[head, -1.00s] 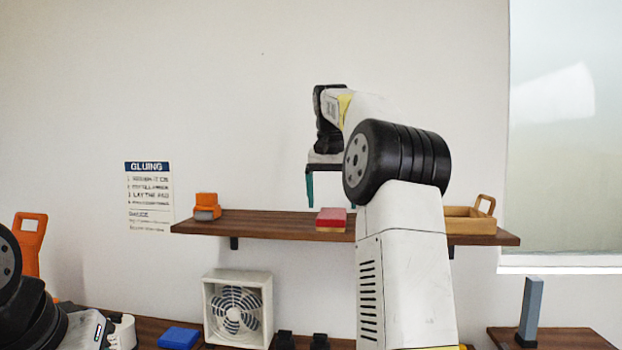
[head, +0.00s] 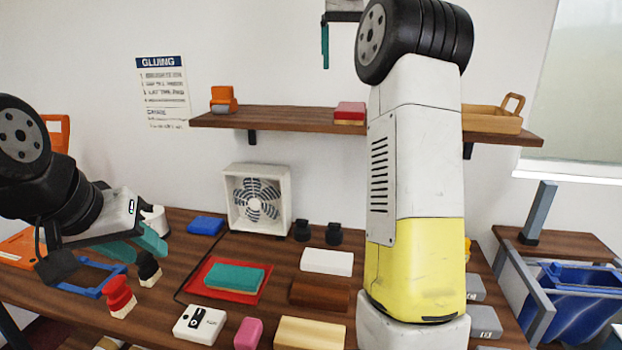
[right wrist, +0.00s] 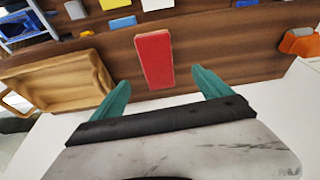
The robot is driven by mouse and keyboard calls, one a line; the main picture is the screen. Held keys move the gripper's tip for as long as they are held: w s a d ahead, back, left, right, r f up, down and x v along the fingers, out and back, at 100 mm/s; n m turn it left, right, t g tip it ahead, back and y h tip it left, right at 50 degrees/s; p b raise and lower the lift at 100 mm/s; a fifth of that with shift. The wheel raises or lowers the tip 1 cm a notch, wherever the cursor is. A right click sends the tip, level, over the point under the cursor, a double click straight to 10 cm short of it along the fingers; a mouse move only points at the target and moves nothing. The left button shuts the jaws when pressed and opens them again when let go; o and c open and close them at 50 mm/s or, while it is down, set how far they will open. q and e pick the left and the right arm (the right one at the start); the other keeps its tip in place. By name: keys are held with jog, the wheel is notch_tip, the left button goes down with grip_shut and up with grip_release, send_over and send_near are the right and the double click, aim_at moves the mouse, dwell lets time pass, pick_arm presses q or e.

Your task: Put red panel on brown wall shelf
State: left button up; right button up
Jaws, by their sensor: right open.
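The red panel (head: 350,113) lies flat on the brown wall shelf (head: 290,119), left of my right arm in the head view. In the right wrist view the red panel (right wrist: 154,60) lies on the shelf (right wrist: 215,52), ahead of and between my open right fingers. My right gripper (right wrist: 157,95) is empty and apart from the panel; in the head view only one teal finger shows clearly, above the shelf. My left gripper (head: 135,245) is low on the left over the counter; its teal fingers show, but their gap is unclear.
An orange block (head: 223,98) sits at the shelf's left and a wooden tray (head: 492,119) at its right. Below, the counter holds a fan (head: 257,198), a teal block on a red mat (head: 262,290) and several other blocks. A blue bin (head: 572,300) stands right.

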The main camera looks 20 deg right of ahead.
jog(key=s+a+f+n+t+y, duration=0.1)
jog(key=s+a+f+n, duration=0.1)
jog(key=s+a+f, duration=0.5)
jog(key=s+a+f+n+t+y, duration=0.2)
jog(key=s+a+f, duration=0.5)
jog(key=s+f, duration=1.1)
jog(key=shift+s+n, duration=0.5)
jog(key=shift+s, duration=0.25)
